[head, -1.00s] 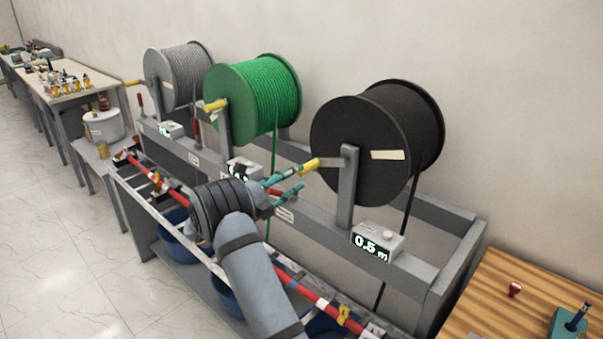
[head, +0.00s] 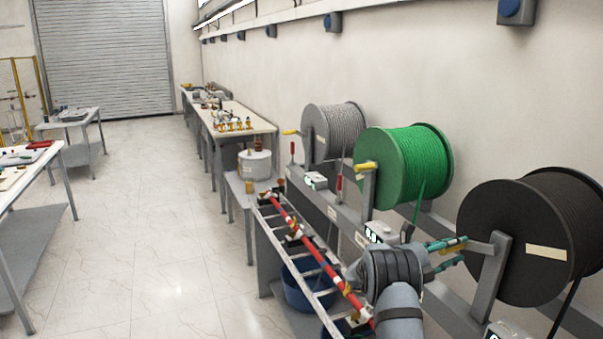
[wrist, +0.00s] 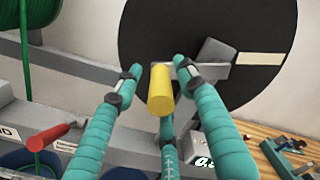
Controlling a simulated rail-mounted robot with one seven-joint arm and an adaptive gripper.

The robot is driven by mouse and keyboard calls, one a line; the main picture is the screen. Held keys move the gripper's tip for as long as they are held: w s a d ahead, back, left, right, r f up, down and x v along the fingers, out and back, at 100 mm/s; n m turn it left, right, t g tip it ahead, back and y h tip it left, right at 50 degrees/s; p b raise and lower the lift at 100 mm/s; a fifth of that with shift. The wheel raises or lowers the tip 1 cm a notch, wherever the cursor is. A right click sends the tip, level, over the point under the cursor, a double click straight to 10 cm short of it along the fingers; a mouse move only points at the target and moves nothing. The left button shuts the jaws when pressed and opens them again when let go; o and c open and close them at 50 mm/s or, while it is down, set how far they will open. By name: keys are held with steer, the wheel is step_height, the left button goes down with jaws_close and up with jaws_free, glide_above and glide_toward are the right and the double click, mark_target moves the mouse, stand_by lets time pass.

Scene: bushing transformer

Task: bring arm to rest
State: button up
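My gripper (head: 462,250) has teal fingers and is at the crank of the black reel (head: 515,235). In the wrist view my gripper (wrist: 158,70) is open, its fingertips spread on both sides of the yellow crank handle (wrist: 160,90). Gaps show between the handle and the fingertips there. The black reel (wrist: 200,20) stands behind the handle in that view. In the head view the fingers partly cover the handle.
A green reel (head: 405,165) and a grey reel (head: 330,132) stand farther along the rack. A slatted shelf with a red rod (head: 310,245) lies left of my arm, with blue bins (head: 305,285) below. Open floor (head: 150,230) lies at left.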

steer(key=shift+x, duration=2.15)
steer(key=shift+a+r, duration=0.1)
steer(key=shift+a, duration=0.05)
